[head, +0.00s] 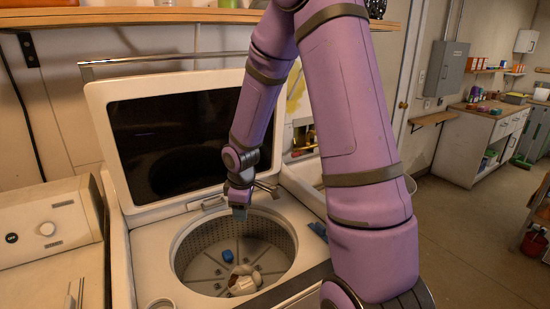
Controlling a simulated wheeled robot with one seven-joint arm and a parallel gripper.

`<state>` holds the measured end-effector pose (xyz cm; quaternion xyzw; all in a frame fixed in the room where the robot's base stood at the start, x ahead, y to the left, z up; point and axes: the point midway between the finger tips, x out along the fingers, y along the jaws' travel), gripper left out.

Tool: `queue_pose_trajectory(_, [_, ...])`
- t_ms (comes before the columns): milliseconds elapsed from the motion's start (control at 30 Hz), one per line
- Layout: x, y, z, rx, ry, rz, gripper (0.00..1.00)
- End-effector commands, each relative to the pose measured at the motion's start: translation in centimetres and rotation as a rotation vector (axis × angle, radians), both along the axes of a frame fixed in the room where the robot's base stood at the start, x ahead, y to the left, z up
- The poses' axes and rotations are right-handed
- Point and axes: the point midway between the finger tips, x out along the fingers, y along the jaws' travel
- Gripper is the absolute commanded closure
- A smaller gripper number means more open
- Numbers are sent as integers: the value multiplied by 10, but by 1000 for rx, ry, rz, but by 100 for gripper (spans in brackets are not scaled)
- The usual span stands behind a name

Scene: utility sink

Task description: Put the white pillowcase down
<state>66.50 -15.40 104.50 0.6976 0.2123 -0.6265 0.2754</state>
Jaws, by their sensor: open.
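A top-loading washer (144,240) stands with its lid (180,145) raised. A small white crumpled bundle with brown on it (247,281) lies at the bottom of the round metal drum (212,240); it may be the white pillowcase, but it is too small to be sure. A small blue item (228,256) lies behind it, apart from it. My gripper (240,214) points down at the rear of the drum opening, above both items. It is open, with no cloth seen in it.
A control panel of a second machine (47,230) is at the left. A wooden shelf (140,16) runs above the lid. A blue object (318,230) lies on the washer's right edge. A white cabinet (480,140) and open floor are at the right.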

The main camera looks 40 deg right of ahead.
Motion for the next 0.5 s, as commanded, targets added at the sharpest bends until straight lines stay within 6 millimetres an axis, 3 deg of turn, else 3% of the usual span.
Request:
queue_pose_trajectory(33, [-3,3,20,-13,-19,-25,49])
queue_pose_trajectory(200, [-21,14,76,-37,-69,-128,49])
queue_pose_trajectory(500, [-70,37,162,-25,-166,-311,49])
